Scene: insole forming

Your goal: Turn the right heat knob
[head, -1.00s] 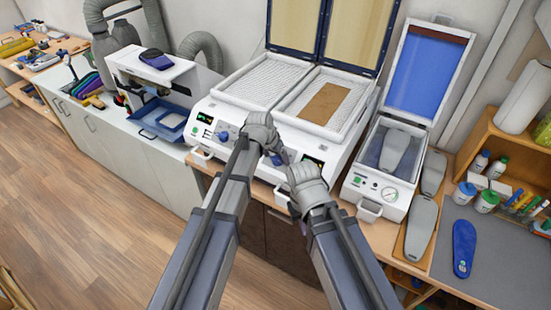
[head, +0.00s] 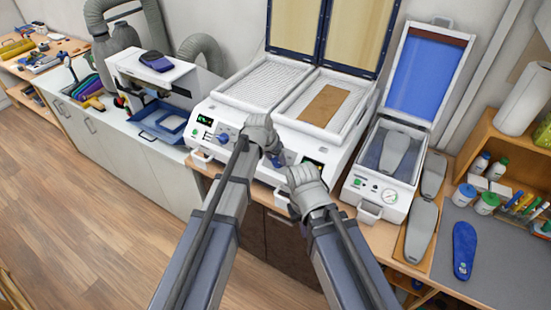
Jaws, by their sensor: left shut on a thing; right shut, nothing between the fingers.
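The white heating machine (head: 236,172) stands on the counter with two open beds. Its left heat knob (head: 222,138) is blue and shows on the front panel. The right heat knob (head: 279,160) is blue and mostly hidden behind my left gripper (head: 276,153), which is shut on it. The knob's exact angle cannot be read. My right gripper (head: 285,176) is shut and empty, just below and right of the left one, close to the panel's front edge.
A brown sheet (head: 325,105) lies in the machine's right bed. A white press (head: 350,185) with an open blue lid stands close on the right. A blue insole (head: 464,248) lies on the grey mat. Blue trays (head: 160,122) sit left of the machine.

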